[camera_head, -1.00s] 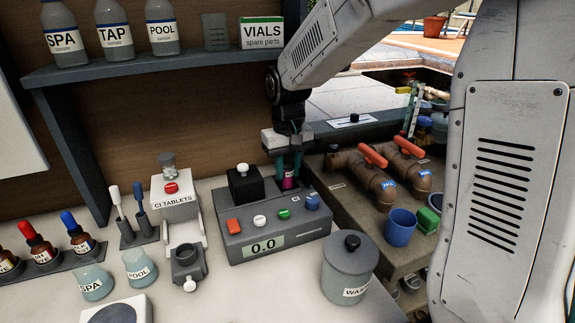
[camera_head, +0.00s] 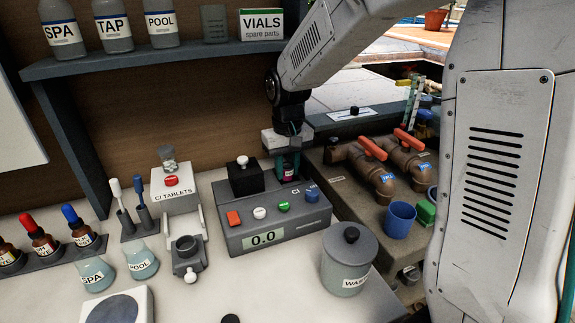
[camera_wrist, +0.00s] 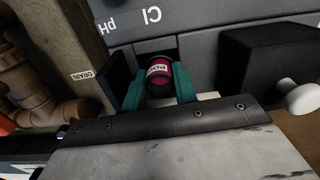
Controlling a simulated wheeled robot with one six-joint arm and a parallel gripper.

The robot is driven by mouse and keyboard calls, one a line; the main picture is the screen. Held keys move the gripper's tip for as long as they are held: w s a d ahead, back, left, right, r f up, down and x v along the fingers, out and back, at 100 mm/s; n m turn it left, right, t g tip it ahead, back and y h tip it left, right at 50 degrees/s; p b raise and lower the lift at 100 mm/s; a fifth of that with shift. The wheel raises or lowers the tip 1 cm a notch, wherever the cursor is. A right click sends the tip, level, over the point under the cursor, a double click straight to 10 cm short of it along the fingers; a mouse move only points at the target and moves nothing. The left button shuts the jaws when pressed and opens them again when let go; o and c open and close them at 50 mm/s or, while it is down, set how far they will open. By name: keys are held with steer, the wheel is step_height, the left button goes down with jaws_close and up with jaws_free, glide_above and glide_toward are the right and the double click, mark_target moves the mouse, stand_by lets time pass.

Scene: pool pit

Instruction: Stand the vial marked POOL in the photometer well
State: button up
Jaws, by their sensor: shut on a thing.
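My gripper (camera_head: 287,166) is behind the photometer (camera_head: 262,240), at the right end of its back part. In the wrist view my gripper (camera_wrist: 160,88) has its two teal fingers shut on a vial (camera_wrist: 158,76) with a dark cap, pink-red contents and a white label. The label seems to read POOL. The vial also shows in the head view (camera_head: 288,172), small and partly covered by the fingers. The photometer (camera_wrist: 205,58) lies just beyond the vial in the wrist view. The well is not clearly visible, and I cannot tell whether the vial's lower end is inside it.
A black block with a white knob (camera_head: 245,175) stands on the photometer left of my gripper. A lidded waste pot (camera_head: 349,262) is at front right. Brown pipes with orange handles (camera_head: 372,150) are to the right. The shelf (camera_head: 150,60) is above left.

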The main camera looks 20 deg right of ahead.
steer(key=shift+s+f, duration=0.15)
steer(key=shift+f, duration=0.05)
steer(key=o, duration=1)
steer(key=shift+f, duration=0.1)
steer(key=shift+d+r, duration=0.1)
steer(key=shift+r, duration=0.45)
step_height(320, 180, up, 6)
steer(key=shift+r, duration=0.15)
